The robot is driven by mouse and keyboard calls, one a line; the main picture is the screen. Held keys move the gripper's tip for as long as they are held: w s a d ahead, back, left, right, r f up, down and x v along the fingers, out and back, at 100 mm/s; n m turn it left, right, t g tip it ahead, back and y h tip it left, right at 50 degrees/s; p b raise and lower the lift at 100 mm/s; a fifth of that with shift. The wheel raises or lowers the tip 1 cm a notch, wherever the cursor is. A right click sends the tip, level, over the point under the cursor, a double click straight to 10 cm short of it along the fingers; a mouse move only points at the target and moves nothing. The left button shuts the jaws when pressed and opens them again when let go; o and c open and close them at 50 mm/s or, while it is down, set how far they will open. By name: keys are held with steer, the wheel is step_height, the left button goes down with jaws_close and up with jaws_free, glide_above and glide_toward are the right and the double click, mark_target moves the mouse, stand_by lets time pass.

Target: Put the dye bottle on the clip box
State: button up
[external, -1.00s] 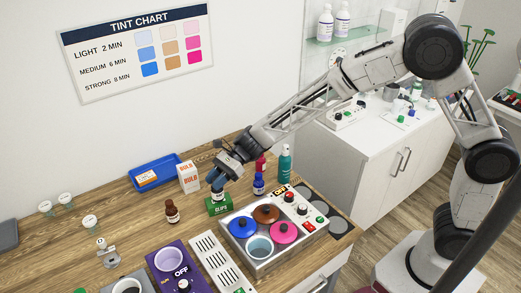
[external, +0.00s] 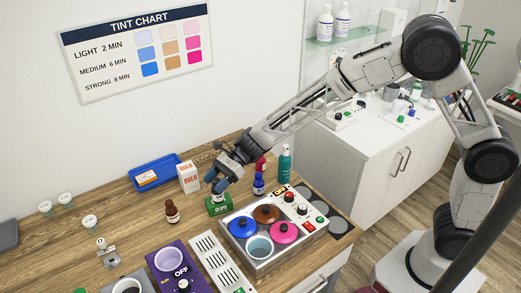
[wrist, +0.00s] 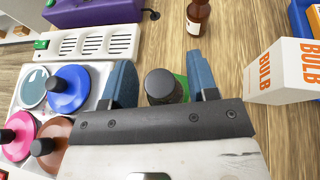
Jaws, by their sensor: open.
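The green clip box (external: 219,207) stands on the wooden counter, directly below my gripper (external: 217,182). In the wrist view, a bottle with a dark round cap, seemingly the dye bottle (wrist: 163,86), is between my two blue fingers. The fingers are open, with a gap on each side of the cap. A little green of the clip box (wrist: 182,82) shows behind the cap. The bottle appears to stand upright on the box, but its body and base are hidden by the cap and fingers, so contact cannot be told for sure.
A white bulb carton (external: 188,177) and a blue tray (external: 152,174) are behind left. A brown bottle (external: 172,212) stands to the left. A blue bottle (external: 258,184) and a teal bottle (external: 285,164) stand to the right. A wax warmer (external: 262,254) with coloured lids is in front.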

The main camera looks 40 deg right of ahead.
steer(key=shift+r, duration=0.1)
steer(key=v, duration=1.2)
steer(key=shift+d, duration=0.1)
stand_by(0.8)
steer(key=s+d+r+n+h, duration=0.2)
steer(key=s+d+n, duration=0.15)
steer(key=d, duration=0.45)
steer(key=s+d+r+n+t+h, duration=0.1)
steer(key=s+d+r+n+h, duration=0.15)
steer(key=s+d, duration=0.35)
steer(key=s+d+r+n+h, duration=0.1)
steer(key=s+d+r+n, duration=0.15)
steer(key=d, duration=0.65)
steer(key=s+d+n+t+h, duration=0.3)
steer(key=s+d+n+h, duration=0.4)
steer(key=s+d, duration=1.3)
steer(key=d+h, duration=0.1)
steer(key=d, duration=0.2)
steer(key=shift+d+t, duration=0.3)
